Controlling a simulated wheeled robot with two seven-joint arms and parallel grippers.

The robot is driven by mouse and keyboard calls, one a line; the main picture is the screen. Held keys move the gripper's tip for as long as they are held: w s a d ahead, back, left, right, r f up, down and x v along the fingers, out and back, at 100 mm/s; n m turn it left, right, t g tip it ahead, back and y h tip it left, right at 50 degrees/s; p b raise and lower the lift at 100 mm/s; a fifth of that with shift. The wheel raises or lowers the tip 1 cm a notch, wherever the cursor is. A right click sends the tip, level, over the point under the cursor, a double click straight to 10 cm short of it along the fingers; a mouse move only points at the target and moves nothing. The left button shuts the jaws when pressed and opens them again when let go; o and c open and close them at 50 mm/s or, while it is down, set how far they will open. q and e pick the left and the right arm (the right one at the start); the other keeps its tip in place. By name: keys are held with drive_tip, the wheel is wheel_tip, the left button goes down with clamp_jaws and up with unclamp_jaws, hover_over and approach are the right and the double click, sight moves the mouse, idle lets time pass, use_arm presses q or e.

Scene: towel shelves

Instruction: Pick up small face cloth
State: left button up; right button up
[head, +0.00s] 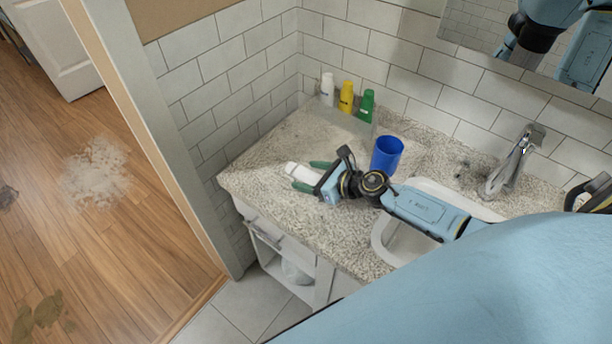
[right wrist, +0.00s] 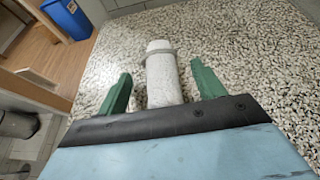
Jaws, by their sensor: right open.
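A small white rolled face cloth (head: 299,172) lies on the speckled countertop (head: 262,150), near its left end. In the right wrist view the cloth (right wrist: 164,75) has a pale band around it near its far end. My right gripper (head: 311,176) is low over the counter, its green fingers open. In the right wrist view the fingers (right wrist: 160,88) stand on either side of the cloth, with a visible gap on each side. The near end of the cloth is hidden behind the gripper body.
A blue cup (head: 387,154) stands just behind my right wrist. White (head: 327,90), yellow (head: 346,97) and green (head: 367,105) bottles stand at the tiled wall. The sink (head: 383,236) and faucet (head: 512,162) are to the right. The counter's left part is mostly clear.

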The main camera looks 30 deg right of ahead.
drive_tip(key=c, duration=1)
drive_tip(key=shift+c, duration=0.2)
drive_tip(key=shift+r, duration=0.2)
